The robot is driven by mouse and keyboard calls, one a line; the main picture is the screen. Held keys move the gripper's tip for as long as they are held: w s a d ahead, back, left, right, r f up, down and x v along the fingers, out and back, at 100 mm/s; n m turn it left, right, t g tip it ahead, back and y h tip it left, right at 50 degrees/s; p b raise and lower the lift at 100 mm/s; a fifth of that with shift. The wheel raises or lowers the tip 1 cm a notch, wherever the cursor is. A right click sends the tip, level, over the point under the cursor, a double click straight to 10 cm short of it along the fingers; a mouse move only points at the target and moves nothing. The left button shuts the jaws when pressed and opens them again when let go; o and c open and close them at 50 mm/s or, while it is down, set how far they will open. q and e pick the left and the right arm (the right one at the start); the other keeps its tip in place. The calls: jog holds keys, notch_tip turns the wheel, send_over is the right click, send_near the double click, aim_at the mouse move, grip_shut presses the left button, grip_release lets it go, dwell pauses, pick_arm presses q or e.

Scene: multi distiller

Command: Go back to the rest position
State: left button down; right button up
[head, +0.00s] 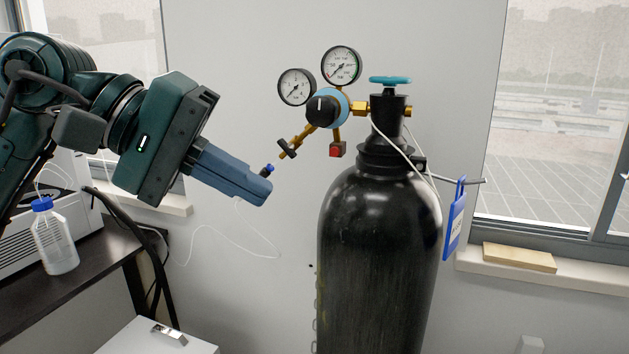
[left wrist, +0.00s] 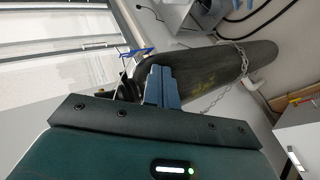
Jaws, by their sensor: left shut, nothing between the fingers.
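My left gripper (head: 263,191) reaches in from the left in the head view, pointing right and slightly down. Its blue fingers are together with nothing between them. The fingers also show in the left wrist view (left wrist: 160,74), in front of the gas cylinder. In the head view the fingertips are left of the black gas cylinder (head: 375,250), below the brass regulator (head: 327,107) with two gauges. The fingertips appear close to the regulator's blue-ended outlet, but I cannot tell the gap in depth. My right gripper is not in view.
A blue valve handwheel (head: 390,80) tops the cylinder, and a blue tag (head: 454,220) hangs at its right. A blue-capped bottle (head: 54,238) stands on a dark table (head: 85,270) at the left. A chain (left wrist: 240,58) wraps the cylinder.

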pick_arm(q)
jog(key=s+d+f+n+g+h, duration=0.1)
jog(key=d+f+n+g+h, duration=0.1)
jog(key=d+n+g+h, duration=0.25)
jog(key=w+a+f+m+t+y+p, duration=0.1)
jog(key=w+a+f+m+t+y, duration=0.15)
jog(key=f+m+t, duration=0.5)
jog(key=w+a+f+m+t+y+p, duration=0.1)
jog(key=w+a+f+m+t, duration=0.2)
jog(key=f+m+t, duration=0.45)
jog(key=w+a+f+m+t+y+p, duration=0.2)
jog(key=f+m+t, duration=0.5)
jog(key=m, duration=0.1)
jog(key=s+a+f+n+g+y, duration=0.2)
jog(key=s+f+n, duration=0.5)
jog(key=f, duration=0.5)
jog(key=s+a+f+n+g+y, duration=0.2)
jog(key=s+f+n+g+y, duration=0.2)
jog(key=f, duration=0.7)
jog(key=s+n+g+p, duration=0.1)
jog(key=s+n+g, duration=0.1)
jog(key=s+n, duration=0.2)
jog(key=shift+s+a+f+y, duration=0.2)
jog(key=shift+s+f+y, duration=0.2)
jog(key=shift+n, duration=0.25)
